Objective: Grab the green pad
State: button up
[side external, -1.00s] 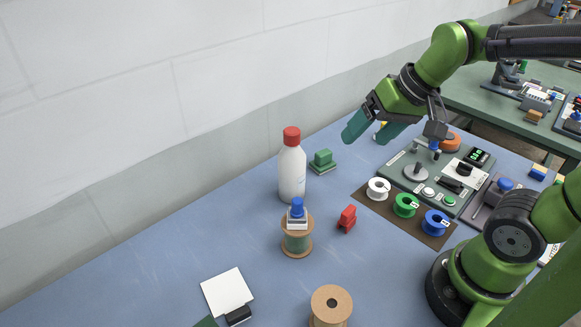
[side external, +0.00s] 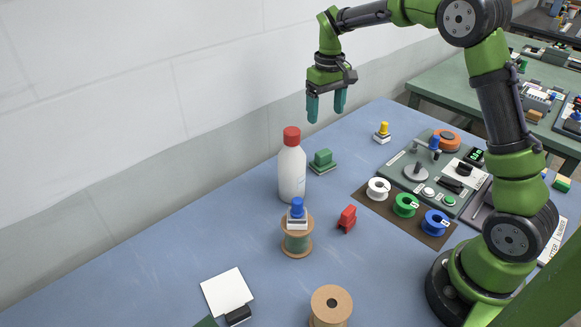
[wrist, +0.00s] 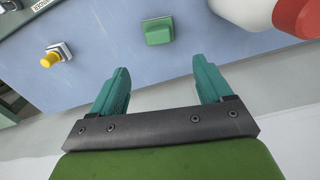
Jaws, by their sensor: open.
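The green pad (side external: 322,161) is a small dark green base with a lighter green block on top, resting on the blue table behind the white bottle in the side view. In the wrist view the green pad (wrist: 158,31) lies beyond the fingertips, between them from left to right. My gripper (side external: 326,112) is open and empty, fingers pointing down, high above the table over the pad's area. Its two teal fingers also show in the wrist view (wrist: 163,80), with clear space between them.
A white bottle with a red cap (side external: 291,170) stands close beside the pad. A yellow-knobbed piece (side external: 382,132) sits to the right. A spool with a blue-topped stamp (side external: 297,230) and a red clip (side external: 347,218) are nearer. The wall is close behind the table.

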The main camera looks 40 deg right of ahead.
aim_at(324, 152)
notch_tip(324, 152, down, 14)
jog(key=shift+s+d+f, duration=0.1)
jog(key=shift+d+f, duration=0.05)
jog(key=shift+f, duration=0.05)
dwell(0.4)
jog(key=shift+c, duration=0.4)
jog(key=c, duration=0.7)
